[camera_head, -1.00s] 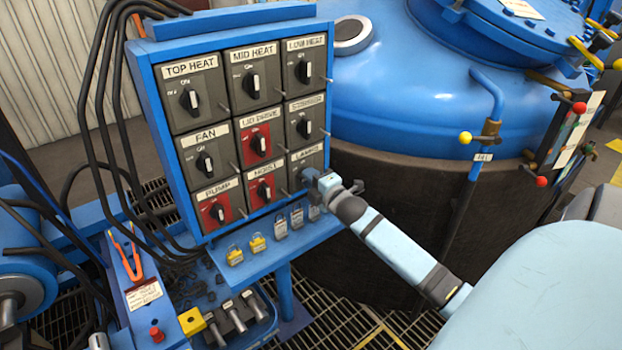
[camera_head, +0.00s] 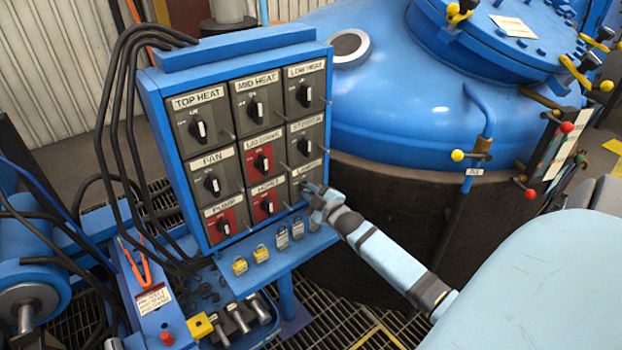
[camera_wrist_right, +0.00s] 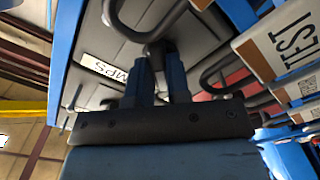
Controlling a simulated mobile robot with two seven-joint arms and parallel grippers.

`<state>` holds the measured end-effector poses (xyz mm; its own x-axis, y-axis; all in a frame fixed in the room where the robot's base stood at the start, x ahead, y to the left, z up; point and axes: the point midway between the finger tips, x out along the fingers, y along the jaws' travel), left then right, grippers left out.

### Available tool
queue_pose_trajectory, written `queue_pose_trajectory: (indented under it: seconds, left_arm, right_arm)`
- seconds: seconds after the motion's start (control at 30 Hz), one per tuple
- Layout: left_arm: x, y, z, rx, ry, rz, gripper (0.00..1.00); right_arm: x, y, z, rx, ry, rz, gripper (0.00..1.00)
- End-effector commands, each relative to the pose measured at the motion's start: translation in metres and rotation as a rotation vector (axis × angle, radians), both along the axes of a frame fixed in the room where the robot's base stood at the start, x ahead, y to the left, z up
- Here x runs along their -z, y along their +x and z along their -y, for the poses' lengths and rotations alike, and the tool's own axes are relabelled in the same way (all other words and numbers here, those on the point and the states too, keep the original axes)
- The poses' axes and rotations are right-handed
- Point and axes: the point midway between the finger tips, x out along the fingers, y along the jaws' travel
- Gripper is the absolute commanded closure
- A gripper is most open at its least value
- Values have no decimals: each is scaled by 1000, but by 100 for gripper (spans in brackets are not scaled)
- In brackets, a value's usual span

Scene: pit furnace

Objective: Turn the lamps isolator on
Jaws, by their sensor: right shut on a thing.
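The lamps isolator (camera_head: 301,174) is the grey square switch at the bottom right of the panel, under its white LAMPS label. My right gripper (camera_head: 308,189) is at its front and covers much of it, including the handle. In the right wrist view the two blue fingers of my right gripper (camera_wrist_right: 160,62) are closed around a dark handle (camera_wrist_right: 158,47), beside the partly seen label (camera_wrist_right: 105,68) ending in "MPS". The handle's exact angle is hard to read. My left gripper is not in view.
The hoist isolator (camera_head: 266,203) is red and just left of the lamps one; the grey stirrer isolator (camera_head: 300,146) is above. Padlocks (camera_head: 282,238) hang below the panel, close under my gripper. A blue furnace vessel (camera_head: 410,110) stands behind, right. Black cables (camera_head: 117,110) run down the left.

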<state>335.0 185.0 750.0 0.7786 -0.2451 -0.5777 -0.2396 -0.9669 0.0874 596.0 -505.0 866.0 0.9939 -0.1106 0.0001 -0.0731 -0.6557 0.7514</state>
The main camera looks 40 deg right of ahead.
Motion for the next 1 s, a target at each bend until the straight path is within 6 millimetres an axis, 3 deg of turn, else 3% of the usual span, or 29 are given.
queue_pose_trajectory:
  seconds: [0.2,0.7,1.0]
  left_arm:
    - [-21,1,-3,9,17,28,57]
    - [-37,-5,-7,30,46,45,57]
    - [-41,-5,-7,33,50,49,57]
  right_arm:
    - [-3,0,0,2,205,20,100]
    - [-1,0,0,0,643,70,100]
    - [0,0,0,1,801,88,100]
